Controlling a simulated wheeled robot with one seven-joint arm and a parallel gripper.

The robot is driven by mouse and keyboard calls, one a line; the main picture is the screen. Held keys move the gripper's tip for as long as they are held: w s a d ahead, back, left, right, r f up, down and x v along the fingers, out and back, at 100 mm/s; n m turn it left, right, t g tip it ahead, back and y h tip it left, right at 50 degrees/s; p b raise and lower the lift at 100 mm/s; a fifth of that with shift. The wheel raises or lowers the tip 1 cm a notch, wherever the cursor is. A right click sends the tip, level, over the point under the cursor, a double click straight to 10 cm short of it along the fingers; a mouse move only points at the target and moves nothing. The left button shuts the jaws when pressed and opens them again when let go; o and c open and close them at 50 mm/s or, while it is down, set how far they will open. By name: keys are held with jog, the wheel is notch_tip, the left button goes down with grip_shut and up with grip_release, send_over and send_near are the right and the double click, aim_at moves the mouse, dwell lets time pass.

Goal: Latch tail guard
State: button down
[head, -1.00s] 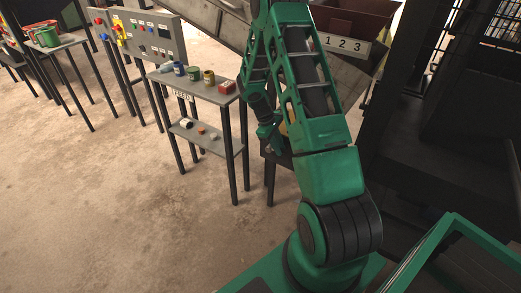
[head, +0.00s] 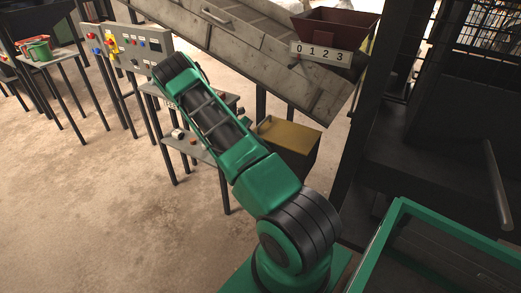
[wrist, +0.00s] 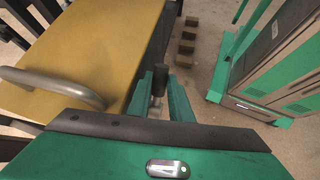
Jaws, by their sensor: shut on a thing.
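The tail guard is a yellow panel with a grey bar handle. In the head view, its yellow top (head: 290,136) shows right of my arm, on a dark box below the sloping drum casing. In the wrist view, the yellow panel (wrist: 95,45) fills the upper left, with its handle (wrist: 62,88) at the left. My gripper (wrist: 161,92) is beside the panel's right edge, shut on a black knob (wrist: 160,76) with a short grey pin below it. Whether the knob is seated in a catch cannot be told. My gripper is hidden behind my arm in the head view.
A small shelf table (head: 196,148) stands behind my arm. A control panel (head: 128,47) is at the upper left. A maroon hopper (head: 333,30) with number tags sits above the casing. The wrist view shows a green and grey cabinet (wrist: 285,65).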

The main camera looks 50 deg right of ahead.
jog(key=shift+w, duration=0.3)
jog(key=c, duration=1.9)
grip_release()
jog(key=shift+s, duration=0.1)
jog(key=v, duration=1.1)
jog(key=shift+f, duration=0.15)
